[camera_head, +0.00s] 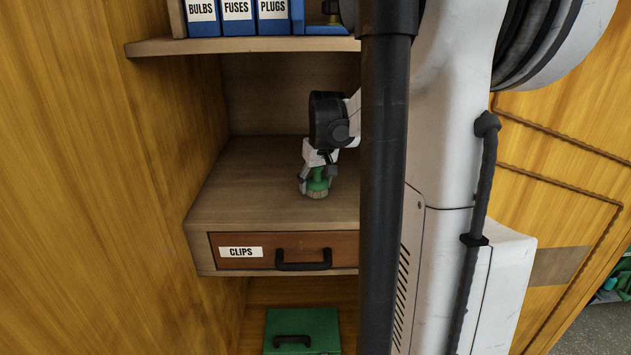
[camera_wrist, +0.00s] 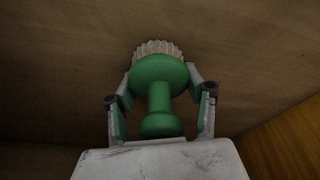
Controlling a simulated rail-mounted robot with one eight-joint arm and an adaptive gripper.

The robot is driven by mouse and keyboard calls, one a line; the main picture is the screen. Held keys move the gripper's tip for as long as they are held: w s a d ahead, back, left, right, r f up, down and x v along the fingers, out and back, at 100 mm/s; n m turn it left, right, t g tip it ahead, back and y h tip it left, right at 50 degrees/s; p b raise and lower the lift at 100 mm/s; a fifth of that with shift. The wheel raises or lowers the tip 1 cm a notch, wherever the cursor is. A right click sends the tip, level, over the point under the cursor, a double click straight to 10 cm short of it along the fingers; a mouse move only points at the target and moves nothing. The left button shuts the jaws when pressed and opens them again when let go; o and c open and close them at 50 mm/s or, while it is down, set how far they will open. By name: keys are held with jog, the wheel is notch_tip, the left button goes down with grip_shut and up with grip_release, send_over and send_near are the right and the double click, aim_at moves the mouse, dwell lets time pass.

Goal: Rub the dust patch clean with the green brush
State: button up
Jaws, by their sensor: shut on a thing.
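The green brush (camera_head: 318,184) has a round green head and pale bristles that face down. In the head view it is at the wooden shelf (camera_head: 250,185) above the CLIPS drawer. My gripper (camera_head: 316,178) is shut on the brush. In the wrist view the brush (camera_wrist: 158,95) sits between both fingers of my gripper (camera_wrist: 160,92), with its bristles pointing away from me. The bristles are at or very near the shelf surface; I cannot tell whether they touch. I cannot make out a dust patch in either view.
The CLIPS drawer (camera_head: 284,251) with a black handle is shut under the shelf. Labelled blue boxes (camera_head: 237,12) stand on the upper shelf (camera_head: 250,46). A green case (camera_head: 300,325) is below. The cabinet's left wall (camera_head: 160,140) bounds the shelf. My column and arm hide the shelf's right part.

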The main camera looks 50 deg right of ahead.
jog(key=shift+w, duration=0.1)
dwell(0.3)
jog(key=shift+w+d+f, duration=0.1)
jog(key=shift+w+d, duration=0.35)
jog(key=shift+d, duration=0.05)
jog(key=shift+s+a, duration=0.1)
jog(key=shift+s+a, duration=0.45)
jog(key=shift+w+d, duration=0.1)
dwell(0.4)
jog(key=shift+w+d, duration=0.45)
jog(key=shift+s+a+f, duration=0.1)
jog(key=shift+s+a, duration=0.05)
jog(key=shift+s, duration=0.05)
dwell(0.3)
